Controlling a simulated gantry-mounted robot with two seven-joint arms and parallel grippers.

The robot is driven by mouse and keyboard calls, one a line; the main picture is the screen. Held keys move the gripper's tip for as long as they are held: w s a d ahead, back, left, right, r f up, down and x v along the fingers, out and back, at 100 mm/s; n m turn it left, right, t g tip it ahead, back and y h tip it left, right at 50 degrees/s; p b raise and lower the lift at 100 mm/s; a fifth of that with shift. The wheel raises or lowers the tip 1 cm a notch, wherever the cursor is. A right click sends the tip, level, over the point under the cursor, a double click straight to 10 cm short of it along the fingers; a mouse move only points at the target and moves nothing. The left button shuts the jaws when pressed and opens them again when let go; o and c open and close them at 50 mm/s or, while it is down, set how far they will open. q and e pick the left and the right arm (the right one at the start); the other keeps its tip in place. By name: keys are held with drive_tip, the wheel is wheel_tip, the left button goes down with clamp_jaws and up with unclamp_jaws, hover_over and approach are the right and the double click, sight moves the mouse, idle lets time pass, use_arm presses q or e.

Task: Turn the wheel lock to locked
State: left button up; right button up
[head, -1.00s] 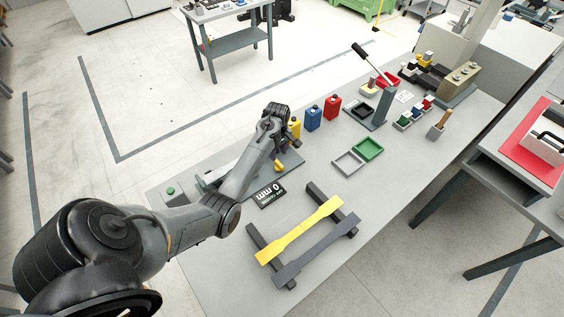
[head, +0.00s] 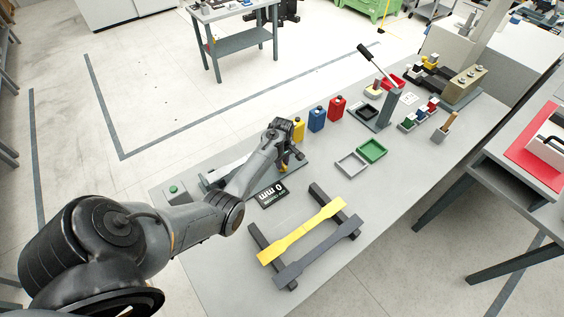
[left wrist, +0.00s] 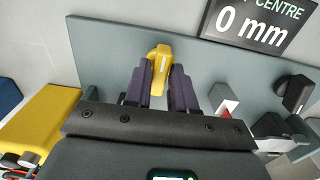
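The yellow piece that I take for the wheel lock (left wrist: 159,64) stands at a grey-blue plate in the left wrist view. In the head view a small bit of it (head: 284,168) shows below the gripper. My left gripper (left wrist: 160,85) has its two dark fingers on either side of the yellow piece, with hardly any gap, and seems shut on it. In the head view my left gripper (head: 290,160) reaches down over the fixture plate (head: 297,170) and hides most of the lock. Any lock marking is not readable. My right gripper is not in view.
A black "0 mm" display (head: 271,194) lies in front of the fixture. Yellow (head: 299,130), blue (head: 316,119) and red (head: 336,107) containers stand behind it. A rack with a yellow bar (head: 302,231) lies nearer. Grey (head: 352,165) and green (head: 372,151) trays sit to the right.

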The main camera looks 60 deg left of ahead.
use_arm(q)
clamp_jaws()
